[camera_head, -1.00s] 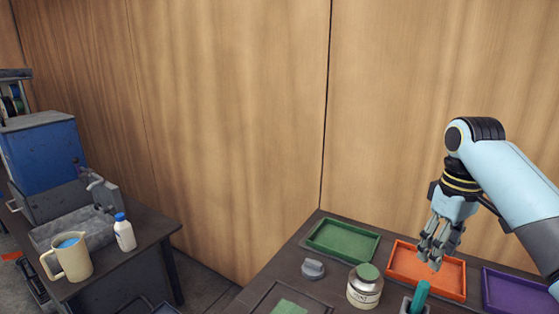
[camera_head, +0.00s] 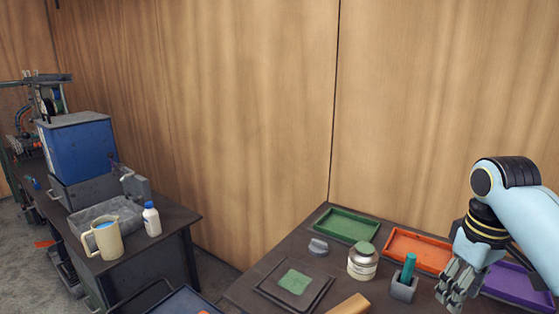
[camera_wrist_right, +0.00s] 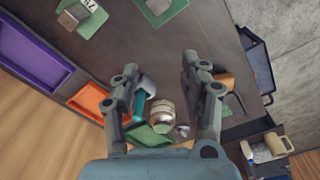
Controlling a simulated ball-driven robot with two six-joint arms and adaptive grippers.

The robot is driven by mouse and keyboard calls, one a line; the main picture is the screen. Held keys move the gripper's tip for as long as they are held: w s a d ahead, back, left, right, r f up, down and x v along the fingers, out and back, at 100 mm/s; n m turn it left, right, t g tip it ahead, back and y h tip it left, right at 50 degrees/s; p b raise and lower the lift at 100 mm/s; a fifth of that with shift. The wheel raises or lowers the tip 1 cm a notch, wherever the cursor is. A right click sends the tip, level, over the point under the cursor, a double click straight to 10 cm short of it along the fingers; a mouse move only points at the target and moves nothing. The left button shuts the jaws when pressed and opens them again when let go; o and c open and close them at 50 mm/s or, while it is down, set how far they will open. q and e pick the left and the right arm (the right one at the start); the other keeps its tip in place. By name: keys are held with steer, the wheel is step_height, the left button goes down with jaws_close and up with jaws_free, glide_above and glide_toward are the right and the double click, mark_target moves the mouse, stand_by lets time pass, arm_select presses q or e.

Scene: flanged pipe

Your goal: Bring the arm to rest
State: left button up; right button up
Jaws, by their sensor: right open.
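My right gripper (camera_head: 458,290) hangs at the right of the head view, over the dark table near the purple tray (camera_head: 512,284). Its fingers point down. In the right wrist view my right gripper (camera_wrist_right: 165,85) has its two fingers spread wide apart with nothing held between them. The table and its items show well below the fingers. My left gripper is not in either view.
A green tray (camera_head: 348,225), an orange tray (camera_head: 415,251), a lidded jar (camera_head: 363,262), a grey holder (camera_head: 404,288) with a teal-handled item and a grey knob (camera_head: 318,247) crowd the table. A side table holds a jug (camera_head: 105,240), a bottle (camera_head: 152,219) and a blue box (camera_head: 80,150).

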steer(key=s+a+m+t, duration=0.1)
steer(key=s+a+t, duration=0.15)
steer(key=s, duration=0.95)
steer(key=s+a+m+t, duration=0.1)
steer(key=s+a, duration=0.2)
steer(key=s, duration=0.9)
step_height(320, 180, down, 35)
steer(key=s+d+g+b, duration=0.2)
steer(key=d+b, duration=0.1)
steer(key=b, duration=0.7)
arm_select(q)
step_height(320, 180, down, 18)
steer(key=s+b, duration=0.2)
steer(key=b, duration=0.6)
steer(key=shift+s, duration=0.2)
arm_select(e)
steer(key=s+f, duration=0.9)
steer(key=f, duration=0.3)
steer(key=s+f+m, duration=0.1)
steer(key=s+f, duration=0.8)
steer(key=f, duration=0.3)
steer(key=shift+s+d+f+g, duration=0.2)
steer(key=shift+s+d+g, duration=0.1)
steer(key=shift+s+g, duration=0.15)
